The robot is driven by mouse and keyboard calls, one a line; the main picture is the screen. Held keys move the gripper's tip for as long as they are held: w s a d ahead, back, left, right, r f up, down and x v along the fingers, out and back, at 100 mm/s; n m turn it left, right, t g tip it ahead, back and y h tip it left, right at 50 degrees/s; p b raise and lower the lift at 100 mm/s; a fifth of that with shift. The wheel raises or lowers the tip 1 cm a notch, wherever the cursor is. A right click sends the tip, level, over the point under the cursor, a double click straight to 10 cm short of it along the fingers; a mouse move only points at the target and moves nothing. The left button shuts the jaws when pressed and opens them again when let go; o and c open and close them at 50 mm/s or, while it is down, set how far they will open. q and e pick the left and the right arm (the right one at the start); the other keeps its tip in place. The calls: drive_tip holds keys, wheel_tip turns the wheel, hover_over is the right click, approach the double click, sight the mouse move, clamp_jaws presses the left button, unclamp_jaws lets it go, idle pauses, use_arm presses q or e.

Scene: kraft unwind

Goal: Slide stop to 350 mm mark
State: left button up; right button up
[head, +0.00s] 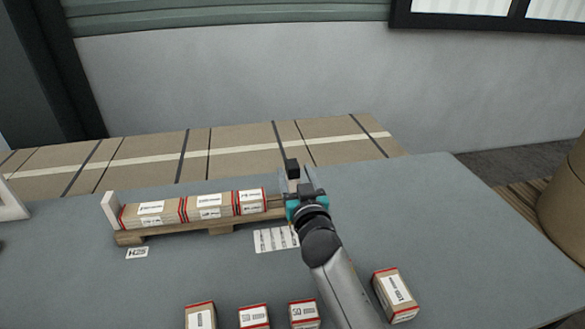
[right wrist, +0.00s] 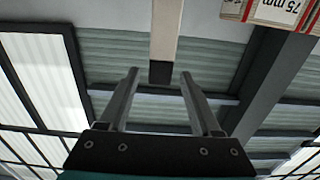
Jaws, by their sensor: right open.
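The stop (head: 291,167) shows in the head view as a pale upright with a black top, near the right end of the wooden rack (head: 172,230). My right gripper (head: 298,185) is at the stop, mostly covering its lower part. In the right wrist view the pale stop with its black end (right wrist: 162,40) comes down from the top, in line with the gap between the open fingers of my right gripper (right wrist: 158,75). I cannot tell whether they touch it. No mm scale or 350 mark is readable. My left gripper is not in view.
Three labelled boxes (head: 208,206) sit in a row on the rack, against a white end plate (head: 110,210) at left. One marked 75 mm (right wrist: 278,10) shows in the wrist view. Several loose boxes (head: 396,295) stand at the front. A printed card (head: 275,239) lies before the rack.

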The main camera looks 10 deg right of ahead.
drive_tip(key=shift+w+b, duration=0.3)
drive_tip(key=shift+w, duration=1.4)
clamp_jaws()
